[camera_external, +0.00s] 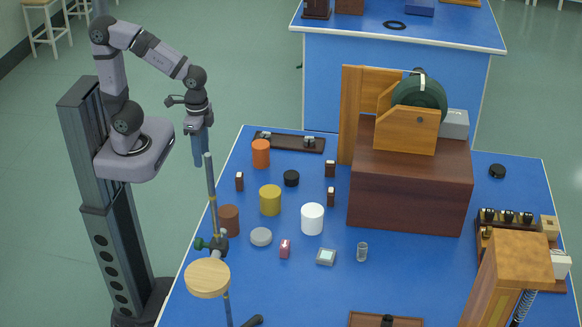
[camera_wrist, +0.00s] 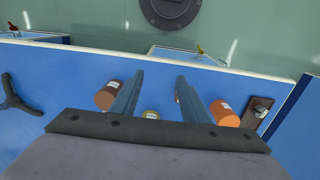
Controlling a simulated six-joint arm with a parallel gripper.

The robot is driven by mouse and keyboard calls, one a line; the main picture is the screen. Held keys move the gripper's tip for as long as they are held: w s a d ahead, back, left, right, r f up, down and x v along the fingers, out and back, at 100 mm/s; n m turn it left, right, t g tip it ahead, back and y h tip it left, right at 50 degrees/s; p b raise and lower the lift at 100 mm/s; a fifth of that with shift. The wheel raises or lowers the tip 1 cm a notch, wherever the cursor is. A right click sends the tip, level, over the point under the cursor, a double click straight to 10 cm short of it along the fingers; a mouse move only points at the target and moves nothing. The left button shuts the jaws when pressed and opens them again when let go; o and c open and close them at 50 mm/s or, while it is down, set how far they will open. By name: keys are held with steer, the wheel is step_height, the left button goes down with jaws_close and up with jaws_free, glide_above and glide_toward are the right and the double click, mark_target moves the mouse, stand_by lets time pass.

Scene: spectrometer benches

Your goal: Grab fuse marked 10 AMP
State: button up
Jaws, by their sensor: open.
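My gripper (camera_external: 199,162) hangs fingers-down just past the blue bench's far left edge, in front of my column. In the wrist view the two blue fingers of my gripper (camera_wrist: 160,78) are spread apart with nothing between them. No 10 AMP marking is readable, so I cannot tell which thing is the fuse. Small dark brown blocks with pale marks stand on the bench: a left block (camera_external: 239,182), an upper block (camera_external: 330,169) and a lower block (camera_external: 330,197). A small reddish block (camera_external: 285,249) and a small glass-like cylinder (camera_external: 362,252) stand nearer the front.
A retort stand (camera_external: 212,195) with a round wooden disc (camera_external: 208,278) rises at the bench's left edge, near my gripper. Orange (camera_external: 261,154), yellow (camera_external: 270,200), brown (camera_external: 229,220) and white (camera_external: 312,219) cylinders stand around the blocks. A large brown box (camera_external: 410,190) blocks the right.

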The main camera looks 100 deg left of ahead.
steer(key=w+d+m+h+b, duration=0.1)
steer(key=w+h+b, duration=0.25)
steer(key=w, duration=0.95)
steer(key=m+t+h+b, duration=0.6)
steer(key=m+h+b, duration=0.2)
steer(key=m+b, duration=0.3)
glide_above(330, 188)
steer(key=s+a+p, duration=0.2)
steer(key=s+a, duration=0.1)
steer(key=a, duration=0.2)
steer(key=shift+m, duration=0.3)
steer(key=f, duration=1.1)
steer(key=shift+w+a, duration=0.2)
steer(key=shift+r+p+x, duration=0.15)
steer(key=shift+p+x, duration=0.4)
steer(key=shift+x, duration=1.05)
steer(key=shift+r+p+x, duration=0.15)
steer(key=shift+p+x, duration=0.35)
steer(key=shift+x, duration=1.1)
steer(key=shift+w+d+f, duration=0.3)
steer(key=shift+d, duration=0.2)
jaws_close()
